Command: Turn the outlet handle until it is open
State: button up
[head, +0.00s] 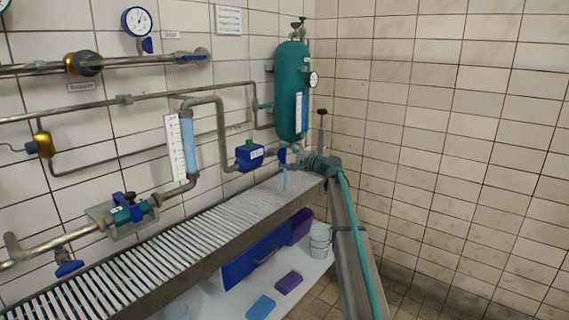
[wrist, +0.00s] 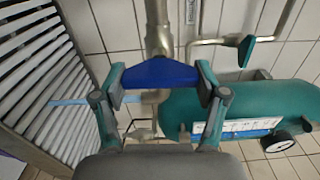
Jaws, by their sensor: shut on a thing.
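The outlet handle (head: 282,156) is a small blue lever at the end of the pipe, just right of a blue box-shaped fitting below the teal tank. In the wrist view the handle (wrist: 158,73) is a wide blue piece lying across the picture, crosswise to the grey pipe. My gripper (wrist: 160,84) has one teal-and-grey finger at each end of the handle and is shut on it. In the head view my gripper (head: 293,154) is small and partly overlaps the handle.
The teal tank (head: 291,92) with a gauge stands close behind my gripper. A grated bench (head: 160,262) runs below the pipes. The blue fitting (head: 249,157) is close left. A thin light-blue strip (head: 285,180) hangs below the handle. The right wall is bare.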

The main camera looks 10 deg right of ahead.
jog(key=shift+n+b, duration=0.3)
jog(key=shift+n, duration=0.2)
jog(key=o, duration=1.2)
jog(key=shift+c, duration=0.2)
jog(key=v, duration=1.2)
jog(key=shift+s+a, duration=0.1)
